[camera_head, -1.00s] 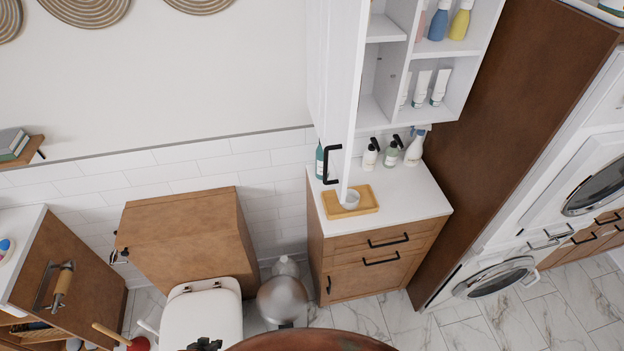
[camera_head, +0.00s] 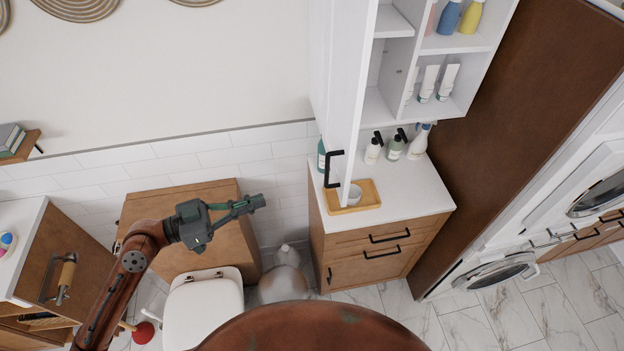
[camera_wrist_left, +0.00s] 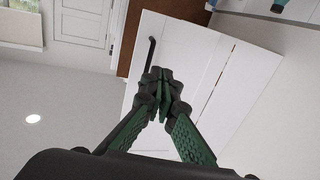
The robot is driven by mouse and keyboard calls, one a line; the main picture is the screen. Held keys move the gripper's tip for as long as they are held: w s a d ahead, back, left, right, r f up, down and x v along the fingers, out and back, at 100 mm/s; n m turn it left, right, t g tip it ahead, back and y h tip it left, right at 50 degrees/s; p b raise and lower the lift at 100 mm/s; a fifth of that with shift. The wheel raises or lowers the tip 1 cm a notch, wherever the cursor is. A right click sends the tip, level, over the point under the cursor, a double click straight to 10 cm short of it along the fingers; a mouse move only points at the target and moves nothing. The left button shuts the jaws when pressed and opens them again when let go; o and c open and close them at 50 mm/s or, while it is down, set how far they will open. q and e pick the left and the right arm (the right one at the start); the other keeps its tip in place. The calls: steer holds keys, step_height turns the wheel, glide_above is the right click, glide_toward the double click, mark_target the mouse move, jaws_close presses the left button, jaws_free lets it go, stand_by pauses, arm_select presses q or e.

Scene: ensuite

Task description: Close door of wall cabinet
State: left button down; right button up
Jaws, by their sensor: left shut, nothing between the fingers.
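The white wall cabinet (camera_head: 455,60) hangs at the top right of the head view. Its white door (camera_head: 345,70) stands swung open at the left, with a black handle (camera_head: 334,168) at its lower edge. My left gripper (camera_head: 258,201) is shut and empty, left of the handle and apart from it, pointing right. In the left wrist view the shut fingertips (camera_wrist_left: 165,78) appear in front of the white door (camera_wrist_left: 215,80), just below its black handle (camera_wrist_left: 148,52). My right gripper is not in view.
Bottles and tubes (camera_head: 437,82) stand on the cabinet shelves. Below is a wooden vanity (camera_head: 375,250) with a white top, soap bottles, a bamboo tray (camera_head: 368,197) and a cup. Plain wall lies left of the door.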

arm_select(q)
steer(key=s+p+x, duration=0.1)
steer(key=p+x, duration=0.3)
steer(key=x, duration=1)
steer(key=shift+d+r+p, duration=0.35)
steer(key=shift+d, duration=0.1)
steer(key=shift+d, duration=0.1)
